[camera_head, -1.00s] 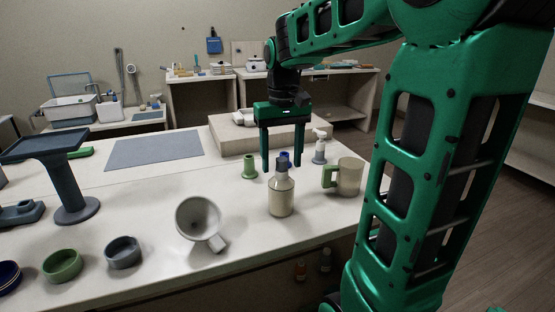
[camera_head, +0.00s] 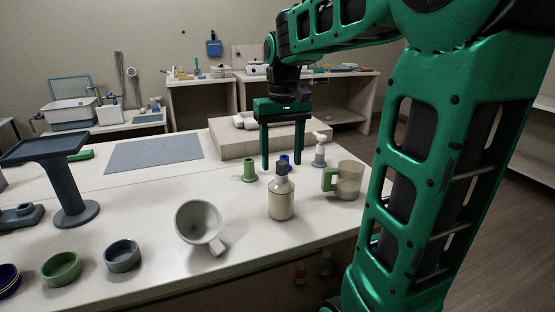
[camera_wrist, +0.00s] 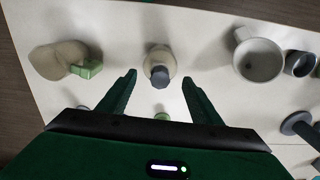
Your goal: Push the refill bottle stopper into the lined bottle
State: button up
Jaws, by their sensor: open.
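The lined bottle (camera_head: 281,203), pale with a cream lower part, stands upright on the table. A dark blue-grey stopper (camera_head: 281,168) sits at its mouth; how deep it sits I cannot tell. In the wrist view the bottle (camera_wrist: 161,57) shows from above, with the stopper (camera_wrist: 160,76) on its neck, between the fingertips in the picture. My gripper (camera_head: 282,163) points down, open and empty, its fingers apart. In the head view the fingertips appear level with the stopper and a little behind it. The gripper (camera_wrist: 159,79) also shows in the wrist view.
A green flanged piece (camera_head: 249,171) and a blue piece (camera_head: 285,158) stand behind the bottle. A pump bottle (camera_head: 319,155) and a green-handled jug (camera_head: 348,181) stand to its right. A grey mat (camera_head: 153,152) lies at the back left.

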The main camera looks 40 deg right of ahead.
jog(key=shift+r, duration=1.5)
notch_tip(320, 180, up, 11)
jog(key=shift+f, duration=0.2)
dwell(0.3)
dwell(1.3)
jog(key=s+f+m, duration=0.2)
jog(key=s+f, duration=1.8)
jog(key=f, duration=0.5)
jog(key=shift+s+a+m, duration=0.3)
jog(key=shift+s+a, duration=0.1)
jog(key=shift+a, duration=0.05)
jog(key=shift+w+f, duration=0.25)
jog(key=shift+w, duration=0.35)
